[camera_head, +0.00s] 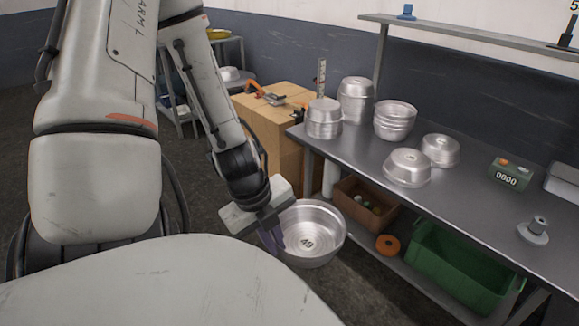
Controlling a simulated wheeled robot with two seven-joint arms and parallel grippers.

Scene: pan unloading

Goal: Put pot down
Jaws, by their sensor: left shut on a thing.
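A round silver pot (318,232) with dark markings on its inner bottom is in the middle of the camera_head view, its opening facing up and toward me. My left gripper (274,238) is shut on the pot's left rim. The pot hangs in the air in front of the metal table (465,215), left of its lower shelf and apart from the tabletop. My fingertips are partly hidden behind the gripper body and the rim. My right gripper is not in view.
Several silver pots stand on the table: stacks (356,100) at the back left, single upturned ones (407,167) nearer. A green counter box (510,173) is at right. A green bin (458,268) and a brown box (366,203) sit below. The front middle tabletop is clear.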

